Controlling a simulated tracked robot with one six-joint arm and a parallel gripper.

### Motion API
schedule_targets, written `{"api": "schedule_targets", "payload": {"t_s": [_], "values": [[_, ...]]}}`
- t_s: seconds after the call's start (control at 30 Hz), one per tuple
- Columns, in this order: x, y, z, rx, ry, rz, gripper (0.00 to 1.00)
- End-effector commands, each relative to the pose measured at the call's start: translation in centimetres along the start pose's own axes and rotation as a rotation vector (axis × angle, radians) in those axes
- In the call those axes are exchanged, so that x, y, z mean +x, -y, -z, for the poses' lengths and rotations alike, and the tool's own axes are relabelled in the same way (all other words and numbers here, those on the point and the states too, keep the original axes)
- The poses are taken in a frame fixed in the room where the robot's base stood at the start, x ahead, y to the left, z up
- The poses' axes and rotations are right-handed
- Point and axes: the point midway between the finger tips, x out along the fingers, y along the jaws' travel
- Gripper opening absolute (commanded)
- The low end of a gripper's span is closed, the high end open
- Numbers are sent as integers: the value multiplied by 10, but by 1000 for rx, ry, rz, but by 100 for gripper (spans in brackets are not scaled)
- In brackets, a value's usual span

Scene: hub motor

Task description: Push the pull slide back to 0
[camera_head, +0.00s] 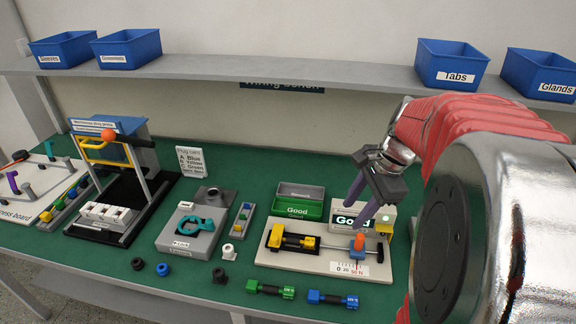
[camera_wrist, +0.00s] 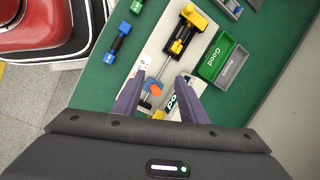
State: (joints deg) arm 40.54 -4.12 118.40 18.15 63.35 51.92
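The pull slide, with an orange top and a blue base (camera_head: 359,243), sits on a thin metal rod on the beige pull tester board (camera_head: 300,263). It stands behind the right part of a white scale (camera_head: 351,269) reading 0, 25, 50 N. I cannot read its exact value. My gripper (camera_head: 352,218) has purple fingers pointing down, just above and left of the slide. In the wrist view the gripper (camera_wrist: 160,76) is open, with the orange slide top (camera_wrist: 155,88) between the fingers. I cannot tell whether a finger touches it.
A yellow and black clamp (camera_head: 292,239) is on the board's left part. A green Good bin (camera_head: 297,209) and a lit Good display (camera_head: 352,220) stand behind. Green (camera_head: 270,289) and blue (camera_head: 333,299) cable pieces lie in front. A shelf (camera_head: 300,74) with blue bins runs above.

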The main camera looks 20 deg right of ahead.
Motion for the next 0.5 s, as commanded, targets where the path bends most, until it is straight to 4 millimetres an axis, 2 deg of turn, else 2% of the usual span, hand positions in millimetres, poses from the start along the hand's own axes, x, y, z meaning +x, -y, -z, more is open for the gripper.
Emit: {"api": "schedule_targets", "payload": {"t_s": [0.03, 0.1, 0.23, 0.33, 0.5], "values": [[3, 1, 18, 92, 17, -4, 39], [6, 3, 40, 217, 41, -6, 39], [10, 2, 75, 420, 82, -9, 39], [12, 1, 94, 522, 104, -10, 39], [13, 0, 104, 587, 119, -11, 39]]}}
